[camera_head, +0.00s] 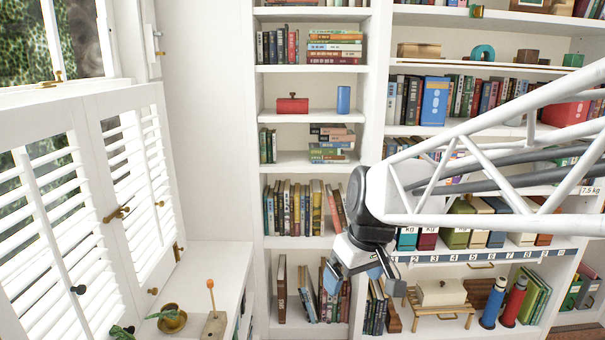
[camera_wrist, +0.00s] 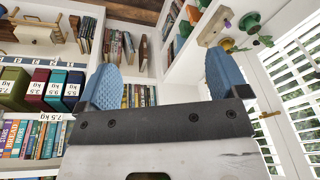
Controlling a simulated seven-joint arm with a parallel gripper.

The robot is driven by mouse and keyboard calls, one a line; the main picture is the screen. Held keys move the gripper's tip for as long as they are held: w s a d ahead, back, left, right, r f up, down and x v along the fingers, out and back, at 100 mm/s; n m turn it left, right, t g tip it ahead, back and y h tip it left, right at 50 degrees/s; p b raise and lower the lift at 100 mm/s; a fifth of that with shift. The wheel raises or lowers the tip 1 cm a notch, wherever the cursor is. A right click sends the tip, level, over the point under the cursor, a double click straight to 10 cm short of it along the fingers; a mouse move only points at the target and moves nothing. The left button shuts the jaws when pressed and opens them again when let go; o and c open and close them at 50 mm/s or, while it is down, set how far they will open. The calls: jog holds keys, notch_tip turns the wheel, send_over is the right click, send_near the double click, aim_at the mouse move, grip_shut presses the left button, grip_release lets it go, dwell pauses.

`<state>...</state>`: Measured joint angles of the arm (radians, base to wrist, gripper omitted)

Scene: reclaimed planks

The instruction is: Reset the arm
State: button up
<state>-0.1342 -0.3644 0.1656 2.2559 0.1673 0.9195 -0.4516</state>
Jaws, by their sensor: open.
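My gripper (camera_head: 365,277) hangs at the end of my white arm, in front of the bookshelf in the head view. Its blue fingers stand wide apart with nothing between them, as the wrist view (camera_wrist: 165,88) also shows. It is in the air and touches nothing that I can see. The arm reaches in from the right edge of the head view and hides part of the shelves behind it.
White bookshelves (camera_head: 380,95) full of books stand behind the arm. White shuttered windows (camera_head: 90,190) are at the left. A low white ledge (camera_head: 205,262) holds a small brass pot (camera_head: 172,320) and a wooden block (camera_head: 214,326). A red box (camera_head: 292,104) sits on a shelf.

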jog(key=s+d+f+m+h, duration=0.1)
jog(key=s+d+m, duration=0.2)
jog(key=s, duration=0.5)
jog(key=s+d+f+m+t+h, duration=0.1)
jog(key=s+d+m, duration=0.1)
jog(key=s+d, duration=0.4)
jog(key=shift+s+m, duration=0.4)
jog(key=shift+s, duration=0.75)
jog(key=w+a+r+n+t+y, duration=0.2)
jog(key=w+a+r+n, duration=0.1)
jog(key=w+a+r, duration=0.55)
jog(key=w+a+f+n+y, duration=0.1)
jog(key=w+a+f+n, duration=0.1)
jog(key=w+a, duration=0.7)
jog(key=w+a+f+n+y, duration=0.15)
jog(key=w+a, duration=0.35)
jog(key=w, duration=0.7)
jog(key=w+a+f+n+g, duration=0.1)
jog(key=w+a+f+n, duration=0.1)
jog(key=w+a+f, duration=0.45)
jog(key=w+a+f+n, duration=0.2)
jog(key=w+a+f, duration=0.2)
jog(key=a+f, duration=0.55)
jog(key=w+a+f+n+g+y, duration=0.1)
jog(key=w+a+f+n, duration=0.2)
jog(key=a+f, duration=1.5)
jog(key=shift+a+f, duration=0.4)
jog(key=shift+a, duration=0.65)
